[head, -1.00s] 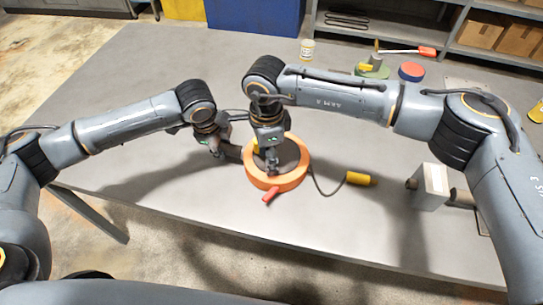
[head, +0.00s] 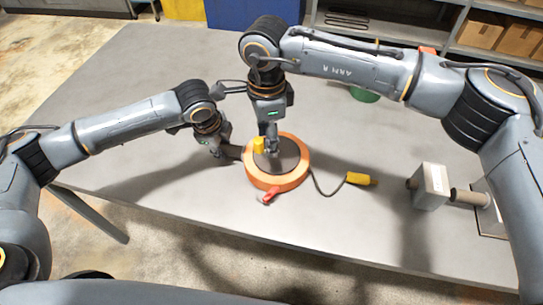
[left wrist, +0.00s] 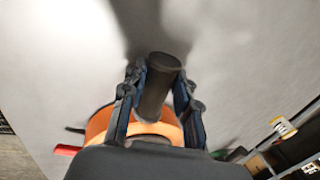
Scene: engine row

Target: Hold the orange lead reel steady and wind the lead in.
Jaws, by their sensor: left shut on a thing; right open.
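The orange lead reel (head: 287,182) lies flat on the grey table, with a dark hub, a yellow knob (head: 258,145) and a red piece (head: 267,198) at its front edge. A thin dark lead runs from its right side to a yellow end piece (head: 360,179) on the table. My left gripper (head: 233,153) is shut on the reel's dark handle at its left; the left wrist view shows the handle (left wrist: 158,85) between the fingers. My right gripper (head: 270,140) is open and empty above the hub, beside the knob. Any contact there is unclear.
A grey block with a round shaft (head: 430,187) stands at the table's right. A green round thing (head: 364,95) lies behind my right arm. Shelves with boxes (head: 480,30) stand at the back. The table (head: 130,80) is clear at the back left.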

